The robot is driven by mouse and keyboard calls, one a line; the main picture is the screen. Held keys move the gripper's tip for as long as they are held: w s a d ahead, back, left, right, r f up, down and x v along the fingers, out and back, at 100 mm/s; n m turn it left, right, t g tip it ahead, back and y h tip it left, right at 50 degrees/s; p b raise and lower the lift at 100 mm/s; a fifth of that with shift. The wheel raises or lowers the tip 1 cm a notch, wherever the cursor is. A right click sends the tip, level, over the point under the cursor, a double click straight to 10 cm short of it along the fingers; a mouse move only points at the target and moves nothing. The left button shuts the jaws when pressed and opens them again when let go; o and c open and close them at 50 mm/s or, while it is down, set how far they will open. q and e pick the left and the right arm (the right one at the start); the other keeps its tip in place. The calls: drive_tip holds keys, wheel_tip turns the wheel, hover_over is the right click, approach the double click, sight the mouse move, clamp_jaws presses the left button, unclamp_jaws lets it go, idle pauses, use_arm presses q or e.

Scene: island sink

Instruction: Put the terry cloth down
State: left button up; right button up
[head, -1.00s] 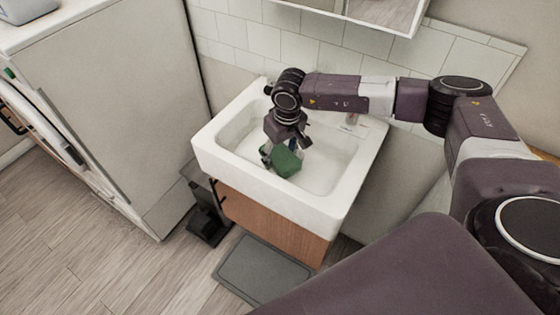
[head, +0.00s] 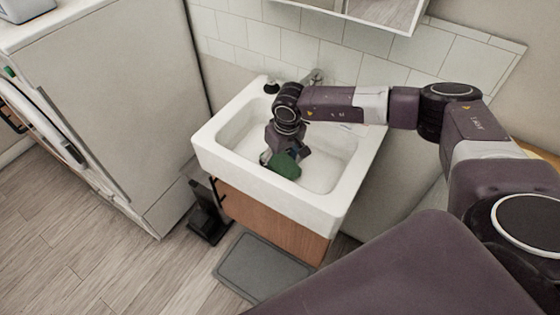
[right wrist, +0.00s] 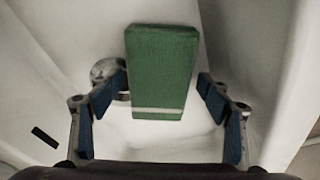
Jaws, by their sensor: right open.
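The terry cloth (head: 286,166) is a folded green block low in the white sink (head: 333,212), near its front wall. In the right wrist view the cloth (right wrist: 161,70) shows a pale stripe near its lower end. My right gripper (head: 279,155) is down in the basin at the cloth. Its fingers (right wrist: 165,88) are spread, one on each side of the cloth. A clear gap shows at the right finger; the left finger is close to the cloth. I cannot tell whether the cloth's underside rests fully on the basin. My left gripper is out of view.
A faucet (head: 315,77) and a dark round item (head: 271,87) are at the sink's back edge. A white mirror cabinet (head: 350,18) hangs above. A grey mat (head: 262,268) and a dark bin (head: 208,216) are on the floor.

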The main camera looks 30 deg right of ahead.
sight(284, 165)
drive_tip(key=shift+r, duration=0.6)
wheel_tip(284, 165, up, 11)
drive_tip(key=s+b, duration=0.1)
drive_tip(key=shift+s+b, duration=0.4)
drive_tip(key=shift+d, duration=0.1)
